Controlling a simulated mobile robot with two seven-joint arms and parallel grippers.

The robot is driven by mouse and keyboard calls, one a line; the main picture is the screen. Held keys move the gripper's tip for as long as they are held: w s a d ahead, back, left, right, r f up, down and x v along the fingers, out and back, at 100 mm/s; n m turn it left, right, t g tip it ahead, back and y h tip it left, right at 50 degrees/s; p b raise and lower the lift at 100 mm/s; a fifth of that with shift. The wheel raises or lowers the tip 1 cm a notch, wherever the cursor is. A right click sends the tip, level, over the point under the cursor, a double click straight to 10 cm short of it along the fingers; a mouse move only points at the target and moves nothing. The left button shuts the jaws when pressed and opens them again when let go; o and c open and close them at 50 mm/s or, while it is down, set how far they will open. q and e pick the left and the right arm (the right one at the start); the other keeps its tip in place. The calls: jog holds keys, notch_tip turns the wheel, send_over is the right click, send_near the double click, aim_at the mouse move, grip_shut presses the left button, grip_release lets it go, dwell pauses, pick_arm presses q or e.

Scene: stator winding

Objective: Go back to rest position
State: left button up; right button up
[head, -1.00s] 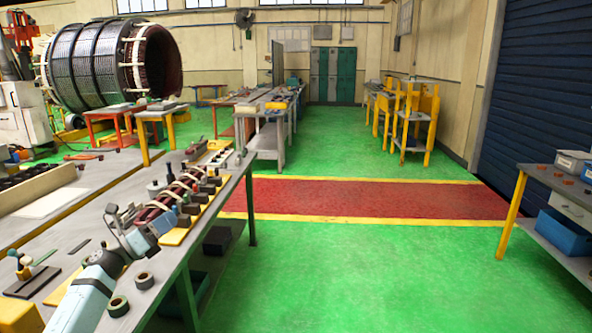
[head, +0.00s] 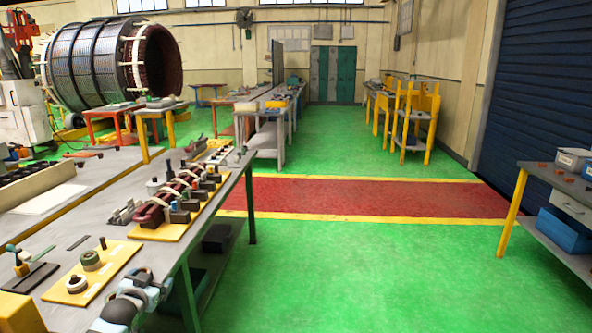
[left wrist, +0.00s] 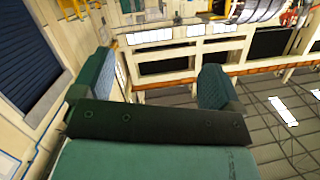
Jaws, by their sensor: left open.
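My left gripper (left wrist: 155,88) shows in the left wrist view with its two padded fingers wide apart and nothing between them. In the head view only a part of my left arm (head: 130,302) shows at the bottom edge, by the front edge of the workbench (head: 222,190); the fingers cannot be made out there. The left wrist view looks at walls, windows and ceiling, so the gripper is turned away from the bench. My right gripper is in no view.
A dark red bar with white bands (head: 160,208) lies among dark blocks on a yellow board (head: 180,232). Another yellow board (head: 115,262) holds ring parts. A side table (head: 560,178) stands at right. The green floor (head: 350,280) between is clear. A large stator (head: 90,60) stands behind.

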pick_arm(q)
jog(key=s+d+f+g+h+b, duration=0.1)
jog(key=s+d+f+b, duration=0.1)
jog(key=s+d+f, duration=0.65)
jog(key=s+d+f+g+h+b, duration=0.2)
jog(key=s+d+f, duration=0.2)
jog(key=s+f, duration=0.8)
jog(key=s+d+f+g+b, duration=0.1)
jog(key=s+d+f, duration=0.15)
jog(key=s, duration=0.45)
jog(key=s+d+f+h+b, duration=0.1)
jog(key=s+d+b, duration=0.15)
jog(key=s, duration=0.45)
jog(key=s+d+f+g, duration=0.1)
jog(key=s+d, duration=0.2)
jog(key=s, duration=0.4)
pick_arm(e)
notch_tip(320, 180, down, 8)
pick_arm(q)
notch_tip(320, 180, up, 14)
jog(key=s+a+p, duration=0.1)
jog(key=p, duration=1.6)
jog(key=shift+a+r+t, duration=0.15)
jog(key=shift+a+t, duration=0.05)
jog(key=shift+t, duration=0.2)
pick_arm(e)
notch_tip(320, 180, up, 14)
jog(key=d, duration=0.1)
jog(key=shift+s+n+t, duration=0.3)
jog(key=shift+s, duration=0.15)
